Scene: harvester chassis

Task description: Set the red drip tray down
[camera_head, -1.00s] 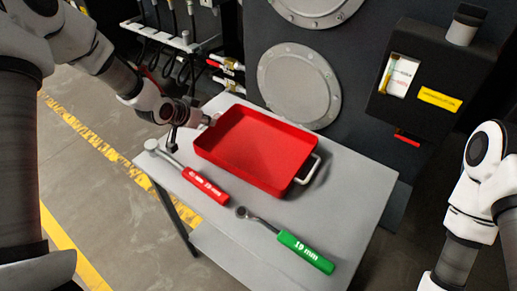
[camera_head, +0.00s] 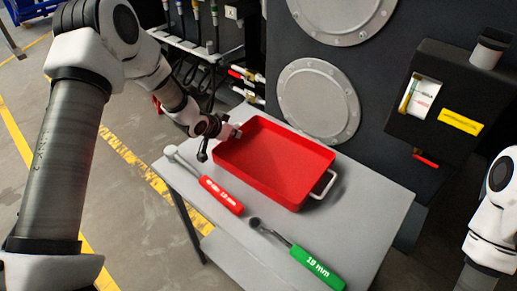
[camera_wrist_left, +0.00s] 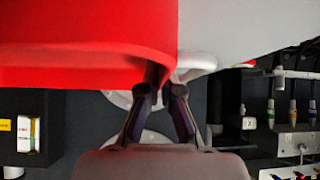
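The red drip tray (camera_head: 272,165) is a shallow open box, upright over the grey table top (camera_head: 375,215). It appears to rest on the table; any small gap beneath is hidden. A pale handle (camera_head: 327,184) shows on its right end. My left gripper (camera_head: 234,132) is at the tray's far left end. My right gripper is out of view.
A red-handled wrench (camera_head: 221,196) and a green-handled 19 mm ratchet (camera_head: 317,268) lie in front of the tray. The dark chassis with round covers (camera_head: 319,100) stands behind the table. A box with a yellow label (camera_head: 461,122) juts out at right.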

